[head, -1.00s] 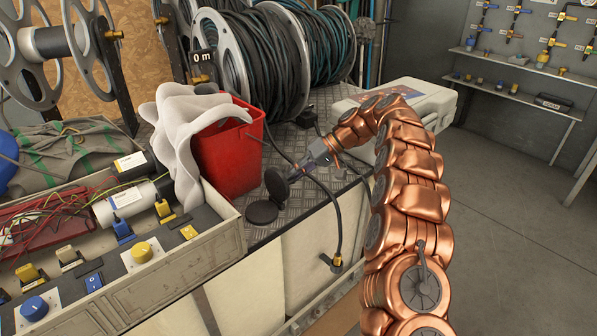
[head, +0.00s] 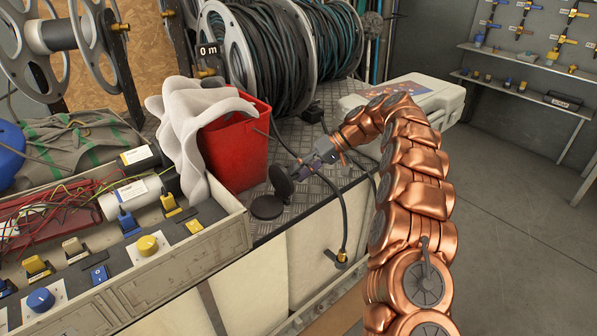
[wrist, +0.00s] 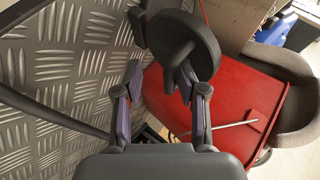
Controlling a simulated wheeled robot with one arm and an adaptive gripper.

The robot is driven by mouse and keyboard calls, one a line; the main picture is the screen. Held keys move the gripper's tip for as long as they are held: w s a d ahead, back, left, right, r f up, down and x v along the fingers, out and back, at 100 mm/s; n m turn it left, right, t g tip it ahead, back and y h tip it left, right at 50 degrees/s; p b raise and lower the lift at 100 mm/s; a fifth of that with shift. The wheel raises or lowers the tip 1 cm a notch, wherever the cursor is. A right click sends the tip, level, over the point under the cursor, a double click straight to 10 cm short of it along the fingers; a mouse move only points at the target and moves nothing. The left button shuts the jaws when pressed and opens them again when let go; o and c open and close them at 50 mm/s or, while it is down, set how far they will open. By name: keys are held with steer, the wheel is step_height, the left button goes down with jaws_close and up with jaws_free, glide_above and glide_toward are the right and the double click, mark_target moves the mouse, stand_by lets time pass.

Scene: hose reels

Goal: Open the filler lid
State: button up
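The filler lid is a black round disc (head: 281,180) standing about upright on its hinge. The round dark filler opening (head: 267,207) lies at its foot on the metal deck, so the lid is raised off it. In the wrist view the lid (wrist: 200,38) is close ahead, its grip bar pointing toward me. My gripper (head: 297,173) is just right of the lid. Its fingers (wrist: 160,84) are apart in the wrist view. The bar reaches near the right fingertip; I cannot tell whether they touch.
A red bucket (head: 236,150) with a white cloth (head: 185,125) stands behind and left of the lid. A black hose (head: 342,215) hangs over the deck edge beside my gripper. Hose reels (head: 270,60) stand behind. A control box (head: 190,250) is at left.

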steer(key=shift+s+d+f, duration=0.2)
steer(key=shift+s+d, duration=0.1)
steer(key=shift+d, duration=0.1)
steer(key=v, duration=0.7)
steer(key=shift+w+r, duration=0.3)
steer(key=shift+r, duration=0.05)
stand_by(0.4)
